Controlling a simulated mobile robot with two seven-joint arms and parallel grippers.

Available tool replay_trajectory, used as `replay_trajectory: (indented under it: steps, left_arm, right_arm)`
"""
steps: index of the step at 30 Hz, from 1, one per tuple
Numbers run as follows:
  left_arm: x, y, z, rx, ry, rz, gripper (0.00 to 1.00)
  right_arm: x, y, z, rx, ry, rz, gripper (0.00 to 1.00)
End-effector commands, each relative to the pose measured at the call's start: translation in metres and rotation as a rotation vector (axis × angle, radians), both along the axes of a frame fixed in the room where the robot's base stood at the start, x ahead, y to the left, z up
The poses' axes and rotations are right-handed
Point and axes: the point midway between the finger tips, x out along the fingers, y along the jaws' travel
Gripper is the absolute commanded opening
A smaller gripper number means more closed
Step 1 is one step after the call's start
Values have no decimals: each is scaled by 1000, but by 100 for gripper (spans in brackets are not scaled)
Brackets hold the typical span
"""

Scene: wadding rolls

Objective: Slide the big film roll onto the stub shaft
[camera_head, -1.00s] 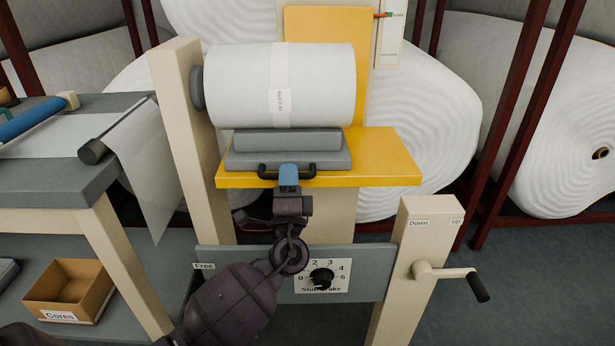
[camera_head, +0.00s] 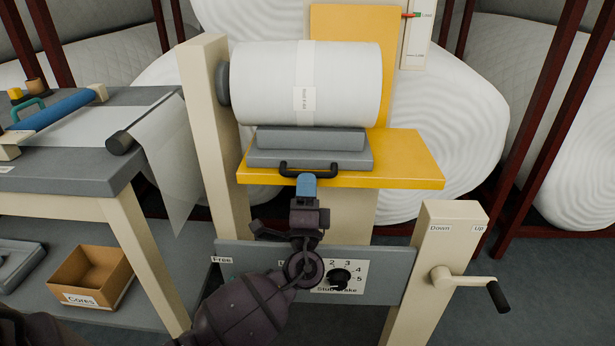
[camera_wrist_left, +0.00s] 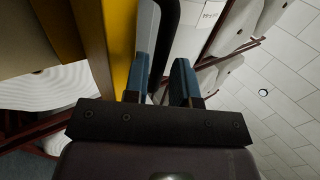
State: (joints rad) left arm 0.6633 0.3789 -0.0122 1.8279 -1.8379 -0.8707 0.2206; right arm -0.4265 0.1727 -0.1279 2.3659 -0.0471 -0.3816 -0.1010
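The big film roll (camera_head: 340,85), white with a label band, lies horizontally above a grey cradle (camera_head: 265,159) on the yellow shelf (camera_head: 415,170). Its left end meets the grey round hub (camera_head: 222,83) on the cream post (camera_head: 210,140). The stub shaft itself is hidden, so I cannot see how far the roll sits on it. My left gripper (camera_head: 307,178) is just below the cradle's black handle (camera_head: 292,170). In the left wrist view its blue fingers (camera_wrist_left: 160,75) stand apart, with the handle (camera_wrist_left: 167,25) beyond and between their tips. My right gripper is not in view.
Below are a brake dial (camera_head: 339,279) and a crank (camera_head: 480,282) on the right post (camera_head: 450,240). A grey table (camera_head: 70,180) with a blue roller (camera_head: 55,110) and a cores box (camera_head: 95,272) are at left. Large white rolls stand behind.

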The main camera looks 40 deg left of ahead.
Motion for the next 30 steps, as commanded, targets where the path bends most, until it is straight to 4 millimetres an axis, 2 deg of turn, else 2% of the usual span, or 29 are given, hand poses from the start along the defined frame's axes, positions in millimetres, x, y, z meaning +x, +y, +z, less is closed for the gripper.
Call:
replay_trajectory:
  steps: [1,6,13,19,30]
  left_arm:
    - [-7,-4,-9,-1,6,-1,25]
    - [-29,-19,-26,0,6,1,25]
    - [-51,-32,-42,-1,3,3,25]
    - [-57,-36,-46,-1,1,2,25]
    - [-57,-36,-46,-1,1,2,25]
  right_arm:
    - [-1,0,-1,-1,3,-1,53]
    - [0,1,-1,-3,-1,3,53]
    - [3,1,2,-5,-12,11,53]
    - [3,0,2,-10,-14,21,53]
    - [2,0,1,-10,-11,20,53]
